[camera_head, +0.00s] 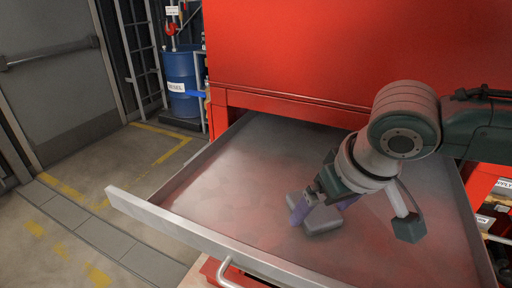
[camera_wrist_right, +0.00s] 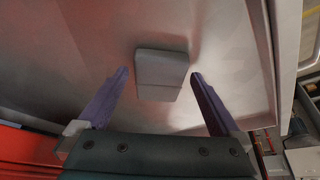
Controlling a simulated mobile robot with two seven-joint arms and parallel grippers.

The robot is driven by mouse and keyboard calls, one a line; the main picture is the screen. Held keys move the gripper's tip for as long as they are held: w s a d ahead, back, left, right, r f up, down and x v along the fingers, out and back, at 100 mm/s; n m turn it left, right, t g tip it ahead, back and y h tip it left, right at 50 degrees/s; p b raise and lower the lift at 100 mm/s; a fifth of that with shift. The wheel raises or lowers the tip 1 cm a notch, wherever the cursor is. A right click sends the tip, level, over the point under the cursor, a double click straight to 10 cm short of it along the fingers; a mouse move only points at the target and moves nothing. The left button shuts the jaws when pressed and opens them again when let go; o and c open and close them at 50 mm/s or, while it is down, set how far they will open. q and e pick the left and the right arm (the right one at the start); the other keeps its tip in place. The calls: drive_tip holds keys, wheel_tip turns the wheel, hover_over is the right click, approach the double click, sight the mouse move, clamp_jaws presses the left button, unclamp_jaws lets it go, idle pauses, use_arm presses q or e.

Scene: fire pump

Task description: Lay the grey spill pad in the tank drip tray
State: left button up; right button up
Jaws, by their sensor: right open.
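A small grey block-like pad (camera_head: 322,222), which I take for the spill pad, lies on the floor of an open metal drawer (camera_head: 160,218). It also shows in the right wrist view (camera_wrist_right: 160,68), between the two purple fingers. My right gripper (camera_head: 320,210) is open, pointing down, with a finger on either side of the pad. In the wrist view a gap shows between each finger and the pad. My left gripper is not in view. I cannot make out a tank drip tray for certain.
A blue drum (camera_head: 182,80) stands at the back left near a grey door (camera_head: 50,70). The floor at left is clear.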

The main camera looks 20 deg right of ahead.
drive_tip(key=p+v, duration=0.1)
drive_tip(key=v, duration=1)
drive_tip(key=s+a+f+n, duration=0.1)
drive_tip(key=s+a, duration=0.1)
drive_tip(key=s, duration=0.1)
drive_tip(key=s+a+f+n+y, duration=0.1)
drive_tip(key=s+a, duration=0.2)
drive_tip(key=s, duration=0.1)
drive_tip(key=s+a+f+n, duration=0.1)
drive_tip(key=s+a+f, duration=0.1)
drive_tip(key=s+a, duration=0.1)
drive_tip(key=shift+s+a+y, duration=0.1)
drive_tip(key=shift+s+y, duration=0.05)
drive_tip(key=shift+y, duration=0.25)
drive_tip(key=shift+g+h, duration=0.5)
drive_tip(key=shift+h, duration=0.1)
drive_tip(key=s, duration=0.1)
drive_tip(key=s+d, duration=0.1)
drive_tip(key=s, duration=0.1)
drive_tip(key=s+d+f, duration=0.1)
drive_tip(key=shift+s+d, duration=0.15)
drive_tip(key=shift+d, duration=0.1)
